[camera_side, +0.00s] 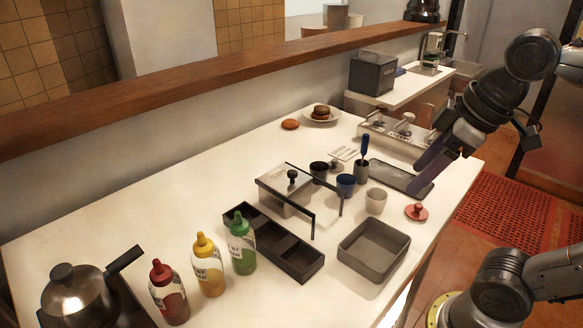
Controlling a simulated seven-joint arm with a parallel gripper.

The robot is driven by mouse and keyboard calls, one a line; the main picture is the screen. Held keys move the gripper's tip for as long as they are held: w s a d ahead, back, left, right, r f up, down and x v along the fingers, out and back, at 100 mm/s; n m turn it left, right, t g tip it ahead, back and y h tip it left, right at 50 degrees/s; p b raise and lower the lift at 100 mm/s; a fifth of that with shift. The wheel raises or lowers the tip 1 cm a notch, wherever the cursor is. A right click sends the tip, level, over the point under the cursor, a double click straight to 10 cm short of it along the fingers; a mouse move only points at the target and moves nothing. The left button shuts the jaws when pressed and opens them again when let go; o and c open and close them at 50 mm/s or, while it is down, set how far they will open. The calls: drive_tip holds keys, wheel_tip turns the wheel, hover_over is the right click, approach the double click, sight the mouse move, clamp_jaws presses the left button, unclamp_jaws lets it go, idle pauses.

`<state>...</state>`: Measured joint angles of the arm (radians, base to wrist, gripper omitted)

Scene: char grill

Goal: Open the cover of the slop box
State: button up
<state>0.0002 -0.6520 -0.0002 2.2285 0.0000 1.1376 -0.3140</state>
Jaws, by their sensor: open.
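A box with a silver lid and a black knob (289,183) sits near the middle of the white counter, with a black bar frame around it. Its lid looks shut. Small lettering on the lid is too blurred to read, so I cannot tell if this is the slop box. A second silver container (397,132) with several knobs on top stands farther back and also looks covered. My gripper (422,183) is at the right edge of the counter, over the dark flat tray (386,177), open and apart from both boxes.
Near the middle are several cups, including a white cup (376,201), and a red-knobbed lid (416,212). A grey square tray (373,249) and a black divided tray (298,262) lie in front. Squeeze bottles (208,263) and a kettle (76,294) stand left. The counter's left middle is clear.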

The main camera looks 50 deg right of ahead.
drive_tip(key=w+r+n+g, duration=0.1)
drive_tip(key=w+r+n, duration=0.2)
drive_tip(key=w+r, duration=0.45)
drive_tip(key=n+g, duration=0.2)
drive_tip(key=g, duration=0.2)
hover_over(293, 172)
wheel_tip(293, 172, down, 6)
wheel_tip(293, 172, down, 14)
drive_tip(key=shift+w+f, duration=0.1)
clamp_jaws()
idle(0.6)
